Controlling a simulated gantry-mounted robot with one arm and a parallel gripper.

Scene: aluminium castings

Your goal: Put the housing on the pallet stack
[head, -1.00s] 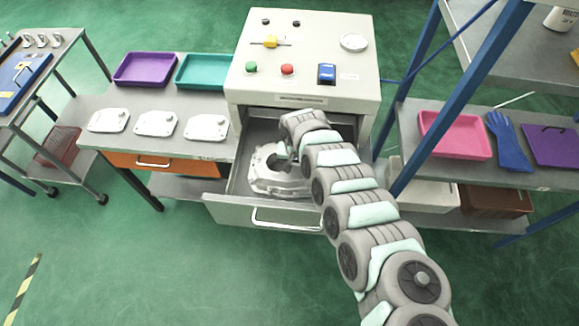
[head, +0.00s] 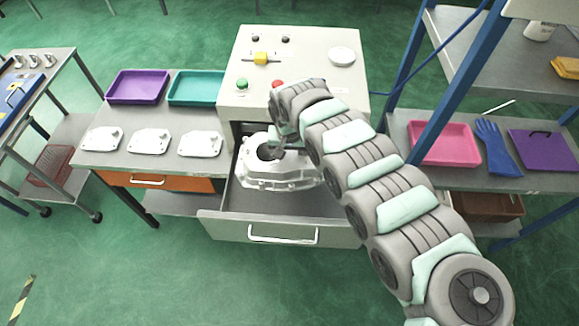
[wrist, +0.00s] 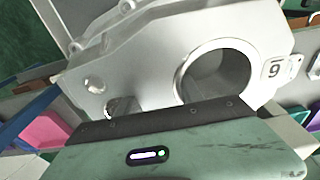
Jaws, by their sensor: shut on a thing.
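The housing (head: 275,176) is a pale cast aluminium part with a large round opening. In the head view it is over the open drawer (head: 283,232) of the beige machine, apparently raised above the drawer floor. My gripper (head: 274,152) is shut on the housing near its opening; my arm partly hides the grip. I cannot make out the pallet stack in either view.
The beige machine (head: 310,50) stands right behind the drawer. A bench at left holds several flat castings (head: 149,141), a purple tray (head: 137,86) and a teal tray (head: 197,88). A blue-post shelf at right holds a pink tray (head: 444,143). Green floor in front is clear.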

